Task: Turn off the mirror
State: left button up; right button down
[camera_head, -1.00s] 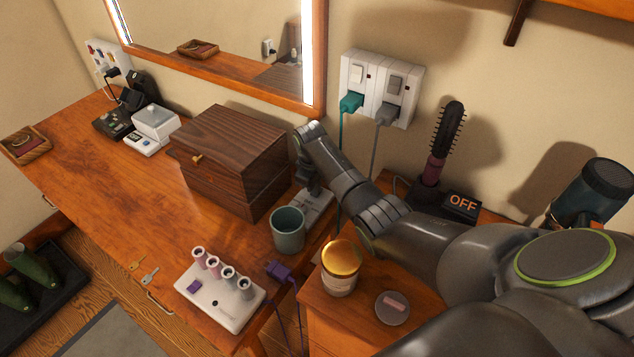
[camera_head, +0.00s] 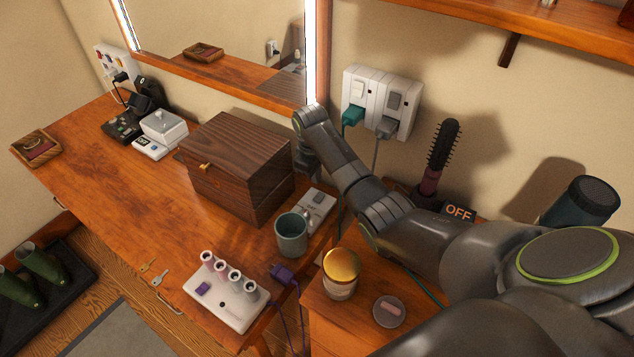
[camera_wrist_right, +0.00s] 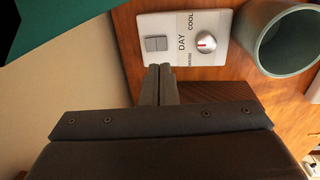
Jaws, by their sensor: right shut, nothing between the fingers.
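The wood-framed mirror (camera_head: 225,35) stands at the back of the dresser. Its side light strips (camera_head: 311,50) glow white. A white control panel (camera_head: 322,205) lies on the dresser between the box and the cup. In the right wrist view the panel (camera_wrist_right: 183,22) shows a grey rocker switch (camera_wrist_right: 156,43), a silver knob (camera_wrist_right: 206,42) and the words DAY, COOL and WARM. My right gripper (camera_wrist_right: 160,72) is shut and empty, its tips beside the switch in that view. In the head view its fingers are largely hidden by the arm. My left gripper is out of view.
A dark wooden box (camera_head: 235,165) stands left of the panel and a green cup (camera_head: 291,234) in front of it. Wall sockets (camera_head: 382,100) with plugged cords are behind my arm. A candle jar (camera_head: 340,272) and a hairbrush (camera_head: 438,155) stand nearby.

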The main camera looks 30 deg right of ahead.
jog(key=r, duration=0.5)
jog(key=shift+s+a, duration=0.1)
jog(key=shift+a, duration=0.1)
jog(key=shift+b, duration=0.3)
jog(key=b, duration=0.2)
jog(key=d+b, duration=0.1)
jog(key=b, duration=0.2)
jog(key=shift+w+d+r+b, duration=0.15)
jog(key=shift+w+r+b, duration=0.1)
jog(key=shift+b, duration=0.1)
send_near(322, 195)
jog(key=f, duration=0.6)
jog(key=shift+w+d+f, duration=0.25)
jog(key=shift+d+f, duration=0.1)
jog(key=shift+f, duration=0.05)
